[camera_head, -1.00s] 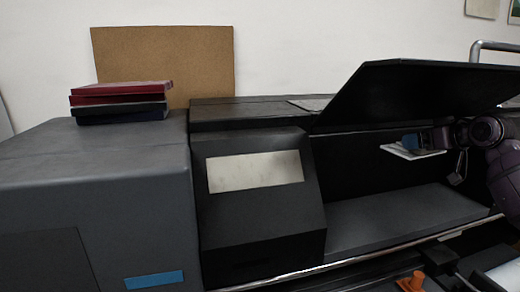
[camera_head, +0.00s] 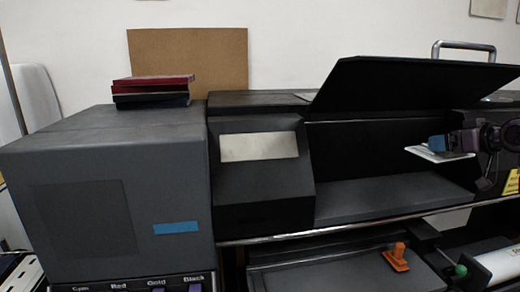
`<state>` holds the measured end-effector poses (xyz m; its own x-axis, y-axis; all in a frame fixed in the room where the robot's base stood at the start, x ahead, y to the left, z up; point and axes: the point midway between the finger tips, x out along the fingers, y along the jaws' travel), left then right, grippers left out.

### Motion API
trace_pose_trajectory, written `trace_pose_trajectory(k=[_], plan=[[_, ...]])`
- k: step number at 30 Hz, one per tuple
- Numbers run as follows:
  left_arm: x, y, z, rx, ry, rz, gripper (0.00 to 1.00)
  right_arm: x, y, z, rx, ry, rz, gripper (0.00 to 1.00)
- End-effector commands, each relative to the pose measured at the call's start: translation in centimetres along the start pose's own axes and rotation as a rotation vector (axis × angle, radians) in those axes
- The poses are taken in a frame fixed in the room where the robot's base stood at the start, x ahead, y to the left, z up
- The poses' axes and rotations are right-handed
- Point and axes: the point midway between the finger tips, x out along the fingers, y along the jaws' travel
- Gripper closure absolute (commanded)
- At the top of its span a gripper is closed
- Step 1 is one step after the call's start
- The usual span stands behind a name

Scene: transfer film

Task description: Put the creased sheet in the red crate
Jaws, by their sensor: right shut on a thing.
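My right gripper (camera_head: 438,143), with blue fingertips, comes in from the right edge. It is shut on a thin white sheet (camera_head: 440,155), which it holds roughly level in front of the right part of the large printer's dark opening. The sheet is small in view, so I cannot make out its creases. No red crate shows in the view. My left gripper is not in view.
The black printer (camera_head: 250,185) has its lid (camera_head: 400,85) raised over an empty shelf (camera_head: 395,195). Red and dark boxes (camera_head: 152,91) lie stacked on the grey housing (camera_head: 75,140).

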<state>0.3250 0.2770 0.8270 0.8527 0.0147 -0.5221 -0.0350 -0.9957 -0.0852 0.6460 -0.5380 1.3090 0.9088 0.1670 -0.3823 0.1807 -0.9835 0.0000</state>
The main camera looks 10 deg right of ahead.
Motion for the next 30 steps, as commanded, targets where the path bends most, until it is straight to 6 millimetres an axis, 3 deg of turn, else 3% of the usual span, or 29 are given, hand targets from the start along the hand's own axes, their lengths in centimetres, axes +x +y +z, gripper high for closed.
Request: trace_pose_trajectory(k=[5,11,17,21,30], plan=[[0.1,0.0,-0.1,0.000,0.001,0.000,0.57,-0.4,0.4,-1.1,0.024,0.005,0.061,0.35],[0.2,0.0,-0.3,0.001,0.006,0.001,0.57,1.2,-2.6,0.1,0.040,0.001,0.086,0.35],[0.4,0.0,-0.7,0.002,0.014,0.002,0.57,3.5,-6.7,3.7,0.042,-0.002,0.086,0.35],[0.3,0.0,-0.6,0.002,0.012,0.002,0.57,4.8,-10.5,6.9,0.041,0.000,0.081,0.35],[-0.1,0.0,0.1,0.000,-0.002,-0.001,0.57,5.8,-18.8,13.5,0.042,0.000,0.079,0.35]])
